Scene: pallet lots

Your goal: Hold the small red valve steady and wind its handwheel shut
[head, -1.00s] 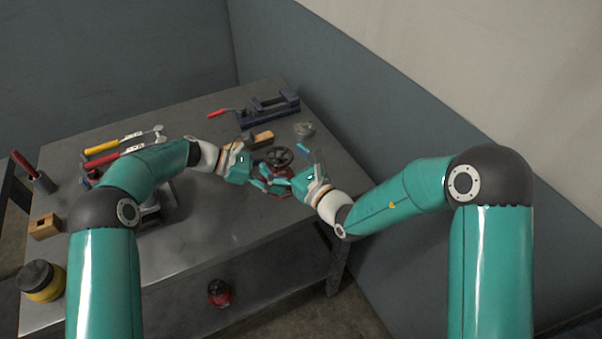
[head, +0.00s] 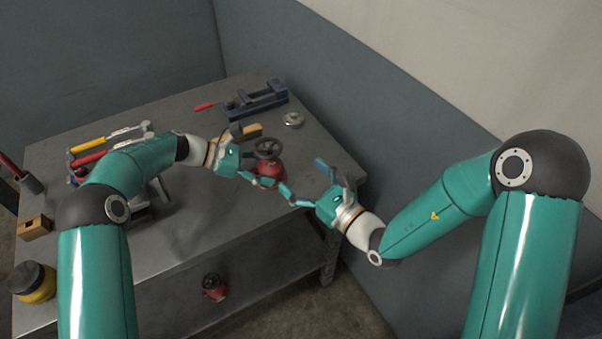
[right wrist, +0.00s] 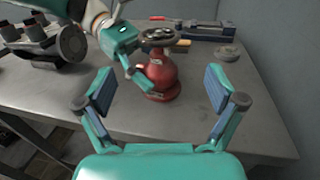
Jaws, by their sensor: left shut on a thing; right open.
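The small red valve (head: 268,171) stands upright on the grey workbench with its dark handwheel (head: 270,148) on top. It also shows in the right wrist view (right wrist: 161,74), with the handwheel (right wrist: 159,37) above the red body. My left gripper (head: 262,183) is shut on the valve body from the left, low down below the handwheel. My right gripper (head: 305,182) is open and empty to the right of the valve, apart from it. In the right wrist view its two fingers (right wrist: 160,92) are spread wide, with the valve beyond and between them.
A blue vise (head: 256,101) and a round metal piece (head: 293,120) lie behind the valve. A wooden block (head: 246,132) is near my left wrist. Another red valve (head: 214,287) is on the lower shelf.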

